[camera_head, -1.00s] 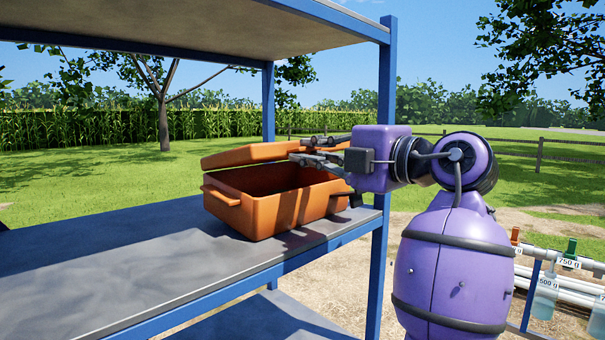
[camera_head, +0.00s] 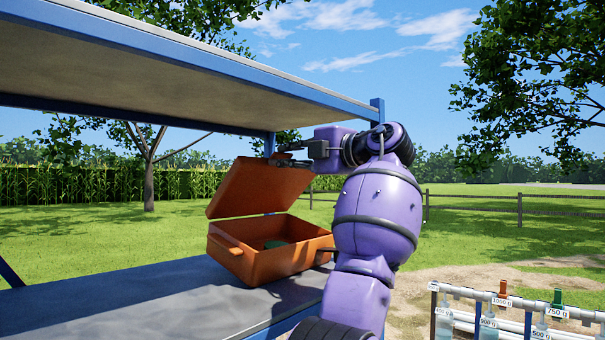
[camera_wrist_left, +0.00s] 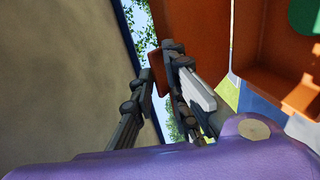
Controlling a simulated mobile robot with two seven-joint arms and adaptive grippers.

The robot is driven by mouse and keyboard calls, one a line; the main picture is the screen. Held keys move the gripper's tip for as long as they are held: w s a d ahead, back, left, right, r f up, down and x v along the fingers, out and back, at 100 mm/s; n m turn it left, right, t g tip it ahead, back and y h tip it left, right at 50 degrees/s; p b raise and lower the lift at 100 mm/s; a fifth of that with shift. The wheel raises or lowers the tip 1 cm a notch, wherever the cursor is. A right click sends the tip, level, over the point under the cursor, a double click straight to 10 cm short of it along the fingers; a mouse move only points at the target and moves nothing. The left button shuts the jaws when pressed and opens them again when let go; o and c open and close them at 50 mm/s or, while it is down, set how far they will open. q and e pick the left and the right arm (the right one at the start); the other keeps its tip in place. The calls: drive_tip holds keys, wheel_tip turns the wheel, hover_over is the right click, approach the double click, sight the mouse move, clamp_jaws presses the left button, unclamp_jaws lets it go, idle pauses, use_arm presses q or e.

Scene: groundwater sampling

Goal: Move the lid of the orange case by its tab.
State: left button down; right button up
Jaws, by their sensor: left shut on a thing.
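The orange case (camera_head: 262,267) stands on the grey shelf, its lid (camera_head: 258,188) raised well open and tilted back. Its open inside shows a green thing (camera_head: 275,244) on the bottom, also seen in the left wrist view (camera_wrist_left: 307,14). My left gripper (camera_head: 288,158) is at the lid's upper right edge, shut on the lid's tab. My right gripper is not in view.
The upper shelf board (camera_head: 200,62) hangs close above the lid and my left gripper. A blue post (camera_head: 377,112) stands just behind my left arm. The lower shelf (camera_head: 120,300) is clear left of the case. A rack of labelled bottles (camera_head: 510,315) is at lower right.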

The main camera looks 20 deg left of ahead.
use_arm(q)
drive_tip(key=a+r, duration=0.1)
drive_tip(key=a, duration=0.1)
drive_tip(key=w+a+r, duration=0.1)
drive_tip(key=a, duration=0.2)
drive_tip(key=w+a+r, duration=0.1)
drive_tip(key=a, duration=0.2)
drive_tip(key=shift+w+r, duration=0.15)
drive_tip(key=shift+r, duration=0.2)
drive_tip(key=shift+w+a, duration=0.1)
drive_tip(key=shift+a, duration=0.35)
drive_tip(key=shift+d, duration=0.25)
drive_tip(key=shift+a, duration=0.1)
drive_tip(key=c, duration=1.9)
unclamp_jaws()
drive_tip(key=shift+f, duration=0.1)
drive_tip(key=v, duration=1.2)
